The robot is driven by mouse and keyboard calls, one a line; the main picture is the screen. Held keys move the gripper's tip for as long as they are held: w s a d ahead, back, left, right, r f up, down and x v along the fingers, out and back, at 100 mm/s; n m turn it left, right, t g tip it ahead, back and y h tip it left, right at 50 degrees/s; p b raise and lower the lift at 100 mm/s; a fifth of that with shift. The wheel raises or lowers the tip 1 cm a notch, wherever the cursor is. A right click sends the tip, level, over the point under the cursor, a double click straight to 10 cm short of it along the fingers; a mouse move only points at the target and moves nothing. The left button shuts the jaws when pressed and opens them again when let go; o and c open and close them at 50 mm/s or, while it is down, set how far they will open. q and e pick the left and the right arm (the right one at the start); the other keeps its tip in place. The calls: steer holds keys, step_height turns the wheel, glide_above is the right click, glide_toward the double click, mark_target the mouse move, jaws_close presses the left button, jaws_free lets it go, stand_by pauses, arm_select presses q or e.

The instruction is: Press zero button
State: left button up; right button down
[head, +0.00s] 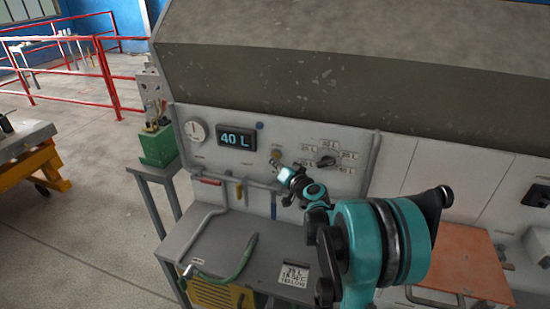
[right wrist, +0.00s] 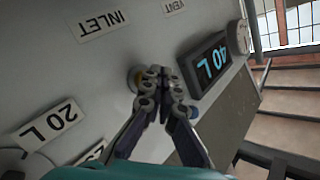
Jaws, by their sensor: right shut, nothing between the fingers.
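The panel's display (head: 236,139) reads "40 L"; it also shows upside down in the right wrist view (right wrist: 212,63). A small round brass-coloured button (head: 275,155) sits right of and below the display. It shows in the right wrist view (right wrist: 134,78), partly hidden behind my fingers. I cannot read its label, so I cannot tell if it is the zero button. My right gripper (head: 283,171) is shut and empty, its fingertips very close to this button. I cannot tell whether they touch it. My left gripper is not in view.
A round gauge (head: 197,131) is left of the display and a small blue knob (head: 260,125) above right. A black rotary selector (head: 326,160) with litre labels is to the right. Below are pipes, a red handle (head: 210,181) and a green hose (head: 236,264) on the bench.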

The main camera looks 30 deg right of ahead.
steer(key=shift+w+d, duration=0.3)
steer(key=shift+d, duration=0.05)
stand_by(0.7)
steer(key=shift+s+a, duration=0.6)
steer(key=shift+a, duration=0.05)
steer(key=shift+a, duration=0.1)
steer(key=shift+s+a, duration=1.6)
steer(key=shift+a, duration=0.25)
